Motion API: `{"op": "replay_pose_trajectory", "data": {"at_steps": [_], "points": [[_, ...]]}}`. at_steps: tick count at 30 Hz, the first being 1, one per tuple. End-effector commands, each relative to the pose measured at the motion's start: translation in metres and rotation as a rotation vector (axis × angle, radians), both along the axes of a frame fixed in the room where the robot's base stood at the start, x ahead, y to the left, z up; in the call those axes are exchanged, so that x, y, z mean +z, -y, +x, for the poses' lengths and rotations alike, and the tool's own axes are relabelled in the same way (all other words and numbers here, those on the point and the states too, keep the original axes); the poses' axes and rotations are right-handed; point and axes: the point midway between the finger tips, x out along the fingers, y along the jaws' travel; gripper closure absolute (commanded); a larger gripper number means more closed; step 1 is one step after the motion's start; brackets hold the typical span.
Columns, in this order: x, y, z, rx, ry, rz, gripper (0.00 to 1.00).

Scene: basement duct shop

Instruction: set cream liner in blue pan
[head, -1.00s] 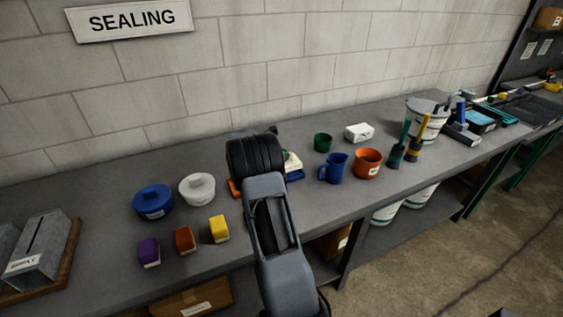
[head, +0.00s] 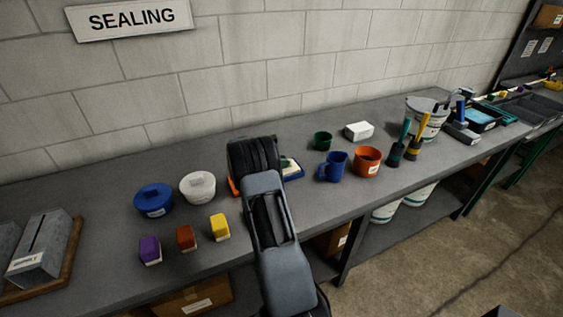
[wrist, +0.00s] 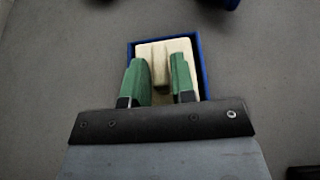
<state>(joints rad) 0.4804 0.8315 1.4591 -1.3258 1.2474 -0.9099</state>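The cream liner (wrist: 181,46) is a pale block with a raised rib along its middle. In the wrist view it lies within the outline of the blue pan (wrist: 203,67), whose rim shows along the left, far and right sides. A dark gap shows on the right side. Whether the liner rests fully on the pan floor is hard to tell. My gripper (wrist: 161,82) has its green fingers on both sides of the rib, seemingly closed on it.
An orange item (head: 234,187) is partly hidden by my arm.

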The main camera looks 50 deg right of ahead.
Motion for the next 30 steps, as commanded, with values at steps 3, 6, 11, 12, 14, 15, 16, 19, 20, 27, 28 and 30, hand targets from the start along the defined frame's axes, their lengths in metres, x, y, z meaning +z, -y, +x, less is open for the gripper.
{"op": "replay_pose_trajectory", "data": {"at_steps": [3,6,11,12,14,15,16,19,20,27,28,30], "points": [[0.000,0.000,0.000,0.000,0.000,0.000,0.64],[0.000,0.000,0.000,0.000,0.000,0.000,0.58],[0.001,0.000,0.000,0.000,0.000,0.000,0.58],[0.001,0.000,0.000,0.000,0.000,0.000,0.58],[0.005,0.000,0.000,0.000,0.000,0.000,0.58],[0.006,-0.001,0.001,0.001,0.000,0.000,0.58],[0.006,-0.004,0.002,0.002,0.001,0.000,0.58],[0.010,-0.017,0.008,0.003,0.000,0.000,0.58],[0.013,-0.022,0.010,0.004,0.001,-0.001,0.58],[0.030,-0.063,0.026,0.003,0.001,0.000,0.58],[0.033,-0.067,0.028,0.003,0.001,0.000,0.58],[0.037,-0.077,0.032,0.003,0.002,-0.001,0.58]]}}
